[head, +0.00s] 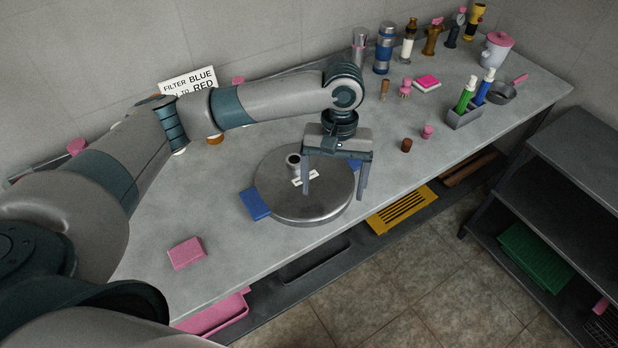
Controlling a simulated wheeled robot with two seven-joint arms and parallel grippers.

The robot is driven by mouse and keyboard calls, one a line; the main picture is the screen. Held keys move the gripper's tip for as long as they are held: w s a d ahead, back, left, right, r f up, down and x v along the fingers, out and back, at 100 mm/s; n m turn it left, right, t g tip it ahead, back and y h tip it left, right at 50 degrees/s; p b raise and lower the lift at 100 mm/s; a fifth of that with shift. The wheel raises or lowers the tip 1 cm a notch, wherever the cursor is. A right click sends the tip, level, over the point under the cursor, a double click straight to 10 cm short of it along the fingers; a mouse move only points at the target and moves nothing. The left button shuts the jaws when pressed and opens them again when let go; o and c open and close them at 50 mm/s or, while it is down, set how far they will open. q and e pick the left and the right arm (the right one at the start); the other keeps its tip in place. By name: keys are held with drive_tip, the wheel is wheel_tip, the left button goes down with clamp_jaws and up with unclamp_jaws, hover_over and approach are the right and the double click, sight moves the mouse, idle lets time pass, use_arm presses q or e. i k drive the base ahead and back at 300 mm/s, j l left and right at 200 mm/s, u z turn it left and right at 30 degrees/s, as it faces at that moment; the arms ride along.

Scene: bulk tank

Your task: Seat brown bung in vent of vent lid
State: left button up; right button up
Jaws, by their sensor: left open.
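The vent lid (275,195) is a round grey metal lid lying on the worktop, with blue pieces showing at its sides. A small brown bung (406,145) stands on the worktop to the right of the lid. My left gripper (334,192) points down over the right part of the lid, its fingers wide apart with nothing between them. Whether its fingertips touch the lid I cannot tell. My right gripper is not in view.
A pink bung (427,132) stands just beyond the brown one. A grey holder (464,118) with green and blue markers is further right. Bottles line the wall at the back. A pink block (187,253) lies front left. The worktop around the brown bung is mostly clear.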

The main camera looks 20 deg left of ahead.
sight(277, 192)
drive_tip(key=i+l+z, duration=0.4)
drive_tip(key=i+l, duration=0.4)
